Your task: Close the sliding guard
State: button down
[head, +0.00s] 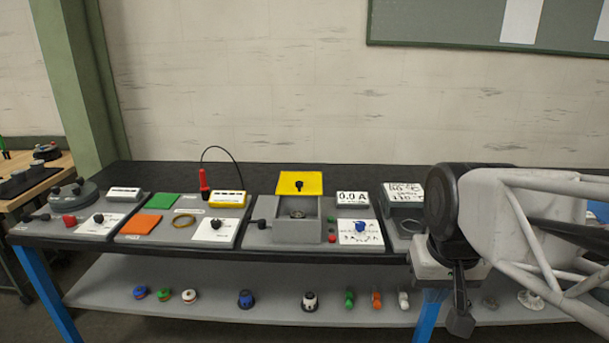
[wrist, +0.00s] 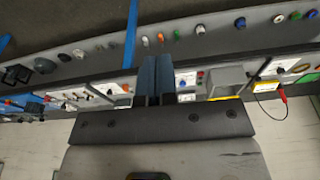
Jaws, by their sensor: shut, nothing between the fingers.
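The sliding guard (head: 312,183) is a yellow plate with a black knob. In the head view it sits at the back of a grey box (head: 297,232), whose opening shows a round part (head: 298,214) inside. A yellow edge that appears to be the guard (wrist: 222,98) shows in the wrist view, right of the fingers. My gripper (head: 460,322) hangs at the right, in front of the bench and well apart from the guard. Its two dark fingers (wrist: 156,62) are together and empty in the wrist view.
A 0.0 A display (head: 352,198) and a blue knob (head: 361,227) stand right of the box. A red probe (head: 204,183) with a black cable stands left. Several knobs and coloured parts lie on the lower shelf (head: 220,315).

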jog(key=w+a+r+g, duration=0.15)
jog(key=w+r, duration=0.35)
jog(key=w, duration=0.6)
jog(key=w+a+r, duration=0.3)
jog(key=w+r, duration=0.1)
jog(key=w, duration=0.8)
jog(key=w+a+r+g, duration=0.15)
jog(key=w+r, duration=0.35)
jog(key=w, duration=0.6)
jog(key=w+a+f, duration=0.1)
jog(key=w+a, duration=0.2)
jog(key=w, duration=0.7)
jog(key=w+a+f, duration=0.1)
jog(key=w+a, duration=0.2)
jog(key=w, duration=0.6)
jog(key=w+a+f+g, duration=0.1)
jog(key=w+a+f, duration=0.3)
jog(key=w, duration=0.4)
jog(key=w+a+f+g, duration=0.1)
jog(key=w+a+f, duration=0.3)
jog(key=w+f, duration=0.3)
jog(key=w+a+f+g, duration=0.1)
jog(key=w+a+f, duration=0.4)
jog(key=w, duration=0.4)
jog(key=shift+f+g, duration=0.15)
jog(key=shift+g, duration=0.15)
jog(key=shift+f, duration=0.1)
